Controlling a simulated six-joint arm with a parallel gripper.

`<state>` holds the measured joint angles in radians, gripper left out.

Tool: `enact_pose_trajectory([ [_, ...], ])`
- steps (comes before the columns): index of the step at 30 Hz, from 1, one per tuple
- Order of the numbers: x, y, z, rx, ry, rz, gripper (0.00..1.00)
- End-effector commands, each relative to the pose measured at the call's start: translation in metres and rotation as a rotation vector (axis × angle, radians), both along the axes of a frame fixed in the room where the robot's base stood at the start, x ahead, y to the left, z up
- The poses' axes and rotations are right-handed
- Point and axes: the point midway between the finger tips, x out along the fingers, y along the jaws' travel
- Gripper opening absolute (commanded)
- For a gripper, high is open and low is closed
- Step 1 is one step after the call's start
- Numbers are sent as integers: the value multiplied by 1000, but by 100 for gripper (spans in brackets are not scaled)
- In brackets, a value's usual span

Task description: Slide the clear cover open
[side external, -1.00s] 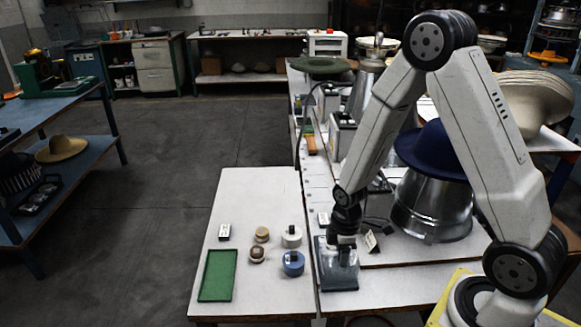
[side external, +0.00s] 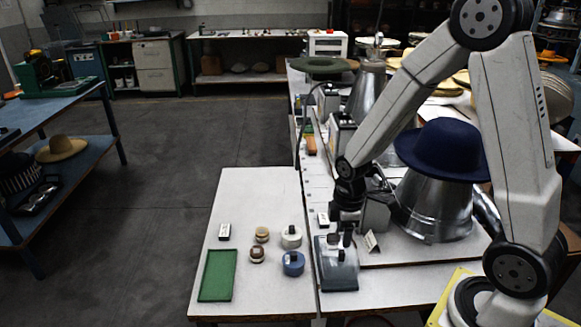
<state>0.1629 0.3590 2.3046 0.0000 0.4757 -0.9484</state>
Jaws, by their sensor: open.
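The clear cover (side external: 342,272) is a see-through, greyish box-like lid on the white table, right of the seam between the table sections. What lies beneath it is hard to make out. My gripper (side external: 341,240) points down over the back part of the cover, its fingers apart. I cannot tell whether the fingertips touch the cover or a knob on it.
A small card (side external: 371,242) stands close on the right. A navy hat (side external: 441,150) sits on a metal cone behind.

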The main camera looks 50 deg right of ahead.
Motion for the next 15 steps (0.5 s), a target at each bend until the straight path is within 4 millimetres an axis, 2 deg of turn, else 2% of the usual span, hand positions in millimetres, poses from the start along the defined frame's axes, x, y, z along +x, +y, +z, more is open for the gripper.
enact_pose_trajectory([
  [6, 0, 0, 10, 0, 0, 0, 59],
  [15, 0, 0, 11, 1, 1, 0, 59],
])
